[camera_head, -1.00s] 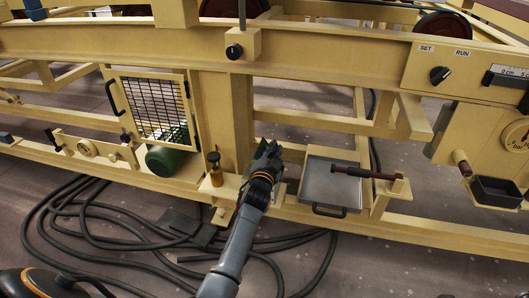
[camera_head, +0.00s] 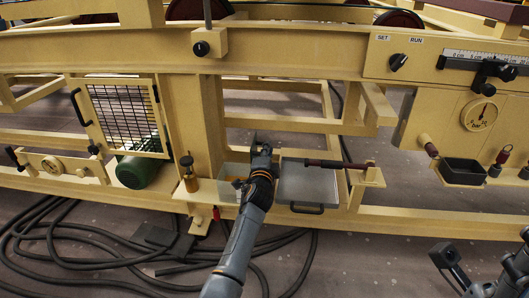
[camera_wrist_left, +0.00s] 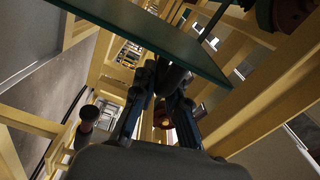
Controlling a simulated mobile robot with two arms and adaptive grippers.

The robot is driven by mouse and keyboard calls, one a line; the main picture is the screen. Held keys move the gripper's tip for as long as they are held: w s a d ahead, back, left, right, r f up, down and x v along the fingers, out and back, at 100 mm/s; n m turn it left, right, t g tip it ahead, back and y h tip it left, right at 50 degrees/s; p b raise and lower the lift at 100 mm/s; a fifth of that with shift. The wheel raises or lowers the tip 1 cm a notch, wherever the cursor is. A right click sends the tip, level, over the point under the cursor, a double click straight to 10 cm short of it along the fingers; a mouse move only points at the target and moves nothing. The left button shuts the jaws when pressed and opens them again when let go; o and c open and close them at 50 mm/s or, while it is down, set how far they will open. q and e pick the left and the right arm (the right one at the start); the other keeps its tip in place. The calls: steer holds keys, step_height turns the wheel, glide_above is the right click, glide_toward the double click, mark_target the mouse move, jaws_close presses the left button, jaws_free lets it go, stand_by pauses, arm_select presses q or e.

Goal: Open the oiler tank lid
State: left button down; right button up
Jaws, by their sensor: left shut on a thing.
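My left gripper (camera_head: 262,150) is at the small light box of the oiler tank (camera_head: 232,170), between a brass bottle-like part and a grey tray. In the left wrist view a dark green, flat plate, seemingly the lid (camera_wrist_left: 140,32), lies tilted across the top. The left gripper's fingers (camera_wrist_left: 165,90) are closed around a dark knob (camera_wrist_left: 174,78) against that plate. In the head view the gripper and wrist hide most of the lid, so its angle is hard to tell. My right gripper (camera_head: 447,257) is at the lower right, far from the tank; its jaws are unclear.
The grey tray (camera_head: 308,186) with a dark red-handled tool above it is close on the right. The brass oiler (camera_head: 190,176) stands close on the left. Black cables (camera_head: 60,245) lie on the floor. Yellow frame beams (camera_head: 290,122) run behind the gripper.

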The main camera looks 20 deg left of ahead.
arm_select(q)
steer(key=shift+d, duration=0.15)
steer(key=c, duration=1.3)
jaws_free()
steer(key=shift+c, duration=0.2)
steer(key=shift+s+f, duration=0.1)
steer(key=shift+s, duration=0.25)
steer(key=v, duration=1.1)
steer(key=shift+s, duration=0.15)
